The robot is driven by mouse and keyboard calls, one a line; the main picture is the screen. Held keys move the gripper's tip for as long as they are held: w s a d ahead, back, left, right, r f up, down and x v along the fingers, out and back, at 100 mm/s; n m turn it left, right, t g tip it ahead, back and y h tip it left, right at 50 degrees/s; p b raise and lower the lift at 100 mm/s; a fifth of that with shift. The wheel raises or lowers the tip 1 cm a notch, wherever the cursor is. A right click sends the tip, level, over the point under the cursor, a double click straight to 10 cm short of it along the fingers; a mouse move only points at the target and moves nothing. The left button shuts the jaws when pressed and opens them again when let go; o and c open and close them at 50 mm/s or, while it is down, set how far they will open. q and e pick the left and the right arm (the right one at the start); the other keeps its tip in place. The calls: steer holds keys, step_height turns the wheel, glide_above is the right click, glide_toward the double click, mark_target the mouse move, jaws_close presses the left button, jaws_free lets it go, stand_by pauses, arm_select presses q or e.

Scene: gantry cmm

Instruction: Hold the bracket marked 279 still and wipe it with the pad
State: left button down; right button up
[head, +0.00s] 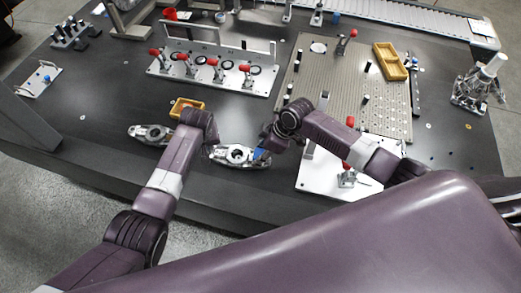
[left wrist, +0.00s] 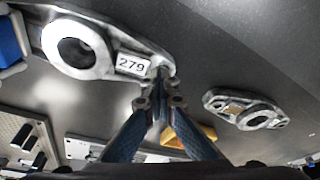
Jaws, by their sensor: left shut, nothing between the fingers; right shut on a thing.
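The bracket marked 279 (left wrist: 128,63) is a silver metal plate with a large round bore. It lies on the dark table and also shows in the head view (head: 233,157), partly behind my arms. My left gripper (left wrist: 160,85) is shut and empty, its fingertips at the narrow end of this bracket; I cannot tell if they touch it. My right gripper (head: 264,147) is shut on the blue pad (head: 260,155), at the bracket's right end. A blue block, seemingly the pad, shows at the left wrist view's edge (left wrist: 11,40).
A second similar bracket (head: 148,134) lies to the left, near a small yellow tray (head: 186,106). A clamp fixture (head: 215,75) stands behind. A perforated plate (head: 335,85) and a white board with a red clamp (head: 316,177) are at right.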

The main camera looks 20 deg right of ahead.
mark_target(259, 153)
arm_select(q)
steer(key=shift+s+f, duration=0.1)
steer(key=shift+f, duration=0.1)
arm_select(e)
steer(key=shift+r, duration=3)
